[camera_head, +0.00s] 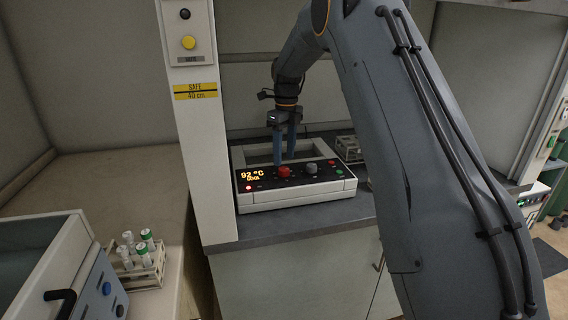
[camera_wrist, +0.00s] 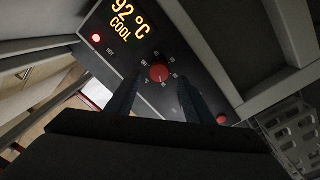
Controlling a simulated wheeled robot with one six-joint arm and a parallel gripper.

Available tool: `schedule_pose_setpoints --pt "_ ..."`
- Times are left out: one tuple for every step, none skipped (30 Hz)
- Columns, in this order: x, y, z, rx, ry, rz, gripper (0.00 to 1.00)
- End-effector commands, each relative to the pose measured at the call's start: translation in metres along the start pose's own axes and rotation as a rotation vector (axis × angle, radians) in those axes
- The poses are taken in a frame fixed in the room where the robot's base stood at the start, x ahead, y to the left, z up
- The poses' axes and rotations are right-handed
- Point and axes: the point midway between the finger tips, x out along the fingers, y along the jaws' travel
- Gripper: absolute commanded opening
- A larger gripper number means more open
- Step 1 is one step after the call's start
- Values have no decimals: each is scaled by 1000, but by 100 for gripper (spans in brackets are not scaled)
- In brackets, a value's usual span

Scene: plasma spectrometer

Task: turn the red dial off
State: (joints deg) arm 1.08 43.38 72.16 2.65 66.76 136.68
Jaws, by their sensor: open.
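The red dial (camera_head: 284,172) sits on the sloped black front panel of a white heating unit (camera_head: 300,197). In the wrist view the red dial (camera_wrist: 160,73) shows between my two fingers, with a ring of small white marks around it. My gripper (camera_head: 285,160) is open, pointing down just above and behind the dial in the head view. In the wrist view my gripper (camera_wrist: 157,78) has one finger on each side of the dial; contact cannot be told. The display (camera_wrist: 130,20) reads 92 °C COOL.
A grey dial (camera_head: 311,168) stands right of the red one. A red lamp (camera_wrist: 96,38) is lit beside HOT. A white post (camera_head: 200,130) rises left of the unit. Racks stand behind right (camera_head: 348,149) and at lower left (camera_head: 140,268). Bare counter (camera_head: 300,226) lies in front.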

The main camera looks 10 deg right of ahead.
Motion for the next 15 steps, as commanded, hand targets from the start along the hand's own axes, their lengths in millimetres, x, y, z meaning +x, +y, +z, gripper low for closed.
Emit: schedule_pose_setpoints --pt "7 1 -1 0 2 2 48" --pt "12 1 -1 -1 2 2 48" --pt "18 1 -1 -1 2 2 48" --pt "22 1 -1 -1 2 2 48" --pt "26 1 -1 -1 2 2 48" --pt "30 1 -1 -1 1 1 48" --pt "32 1 0 -2 0 0 48" --pt "35 1 0 -2 0 0 48" --pt "38 1 0 -2 1 0 48" --pt "40 1 0 -2 1 0 48" --pt "41 0 0 -2 0 0 48" --pt "42 0 0 -2 0 -1 48" --pt "43 0 0 -2 -1 -1 48" --pt "43 0 0 -2 -1 -1 48" --pt "43 0 0 -2 -1 -1 48"
